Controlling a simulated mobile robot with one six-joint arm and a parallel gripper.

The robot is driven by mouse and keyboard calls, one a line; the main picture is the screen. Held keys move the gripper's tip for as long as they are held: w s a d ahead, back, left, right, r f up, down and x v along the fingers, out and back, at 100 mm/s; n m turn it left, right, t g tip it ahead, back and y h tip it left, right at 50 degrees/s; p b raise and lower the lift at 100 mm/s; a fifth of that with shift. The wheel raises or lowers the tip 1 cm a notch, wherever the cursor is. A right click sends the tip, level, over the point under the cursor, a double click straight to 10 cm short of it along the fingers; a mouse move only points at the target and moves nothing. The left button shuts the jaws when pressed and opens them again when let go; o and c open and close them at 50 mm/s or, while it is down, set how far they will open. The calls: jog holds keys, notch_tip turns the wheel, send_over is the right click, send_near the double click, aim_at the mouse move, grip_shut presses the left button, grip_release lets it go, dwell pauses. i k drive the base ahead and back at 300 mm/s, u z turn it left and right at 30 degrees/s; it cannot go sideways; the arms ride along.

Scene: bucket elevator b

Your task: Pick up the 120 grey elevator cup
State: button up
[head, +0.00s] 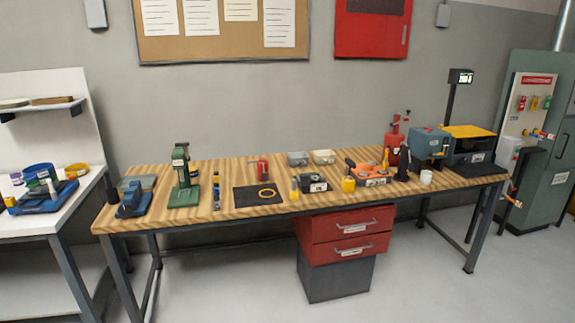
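I cannot make out any "120" marking, so I cannot tell for certain which thing is the 120 grey elevator cup. A small grey open container (298,158) stands at the back middle of the wooden workbench (235,208). A paler, similar container (323,156) stands just right of it. A small whitish cup-shaped thing (426,177) stands upright toward the bench's right front. My gripper is not in view.
A black mat (245,198) with a yellow ring lies mid-bench, a green press (182,177) to its left. Red drawers (345,225) hang under the bench. A blue machine (430,142) stands right. A white table (30,222) is left; the front floor is clear.

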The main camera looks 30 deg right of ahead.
aim_at(301, 159)
jog(key=z, duration=0.15)
jog(key=i, duration=0.9)
jog(key=u, duration=0.05)
